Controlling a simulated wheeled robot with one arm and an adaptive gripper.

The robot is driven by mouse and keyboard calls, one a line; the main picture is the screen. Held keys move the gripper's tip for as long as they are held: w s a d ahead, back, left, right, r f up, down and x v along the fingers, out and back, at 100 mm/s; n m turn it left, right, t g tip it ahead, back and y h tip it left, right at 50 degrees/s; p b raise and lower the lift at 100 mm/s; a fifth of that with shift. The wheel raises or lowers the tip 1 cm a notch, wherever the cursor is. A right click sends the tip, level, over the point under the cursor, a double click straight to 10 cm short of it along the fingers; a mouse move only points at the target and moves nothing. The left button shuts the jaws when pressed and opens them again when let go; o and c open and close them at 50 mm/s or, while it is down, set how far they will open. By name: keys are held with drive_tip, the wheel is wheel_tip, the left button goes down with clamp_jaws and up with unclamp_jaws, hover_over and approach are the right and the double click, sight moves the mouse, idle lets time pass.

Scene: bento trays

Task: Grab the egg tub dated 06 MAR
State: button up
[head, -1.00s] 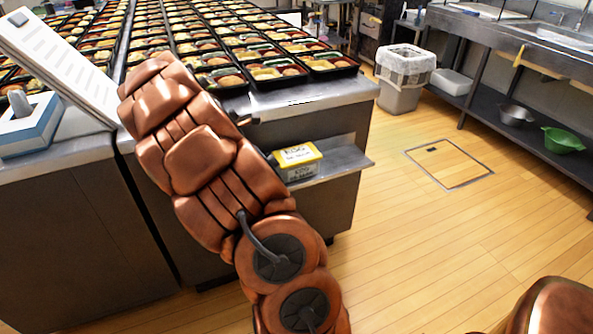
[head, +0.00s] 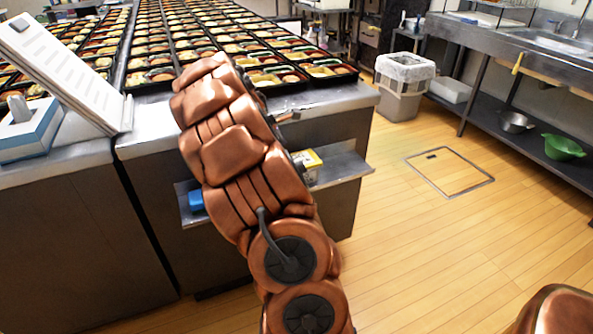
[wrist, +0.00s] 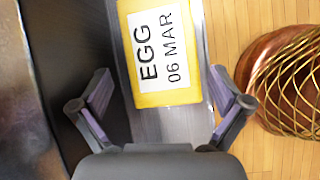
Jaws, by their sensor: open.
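The egg tub (wrist: 181,96) is yellow with a white label reading "EGG 06 MAR". In the wrist view it lies on a metal shelf, at the top middle, ahead of and between the open fingers of my gripper (wrist: 160,105). The fingers do not touch it. In the head view the tub (head: 313,158) shows only in part on the low shelf, mostly hidden behind my arm. The gripper itself is hard to make out in the head view.
The low shelf (head: 345,169) juts from the counter's end. A blue item (head: 195,201) sits on its left part. Bento trays (head: 330,71) fill the counter above. A grey bin (head: 402,88) stands to the right. The wooden floor on the right is clear.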

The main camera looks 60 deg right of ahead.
sight(295, 160)
drive_tip(key=x, duration=0.5)
drive_tip(key=shift+s+d+b, duration=0.2)
drive_tip(key=shift+d+b, duration=0.1)
drive_tip(key=shift+b, duration=0.05)
drive_tip(key=c, duration=1.1)
drive_tip(key=shift+r, duration=0.1)
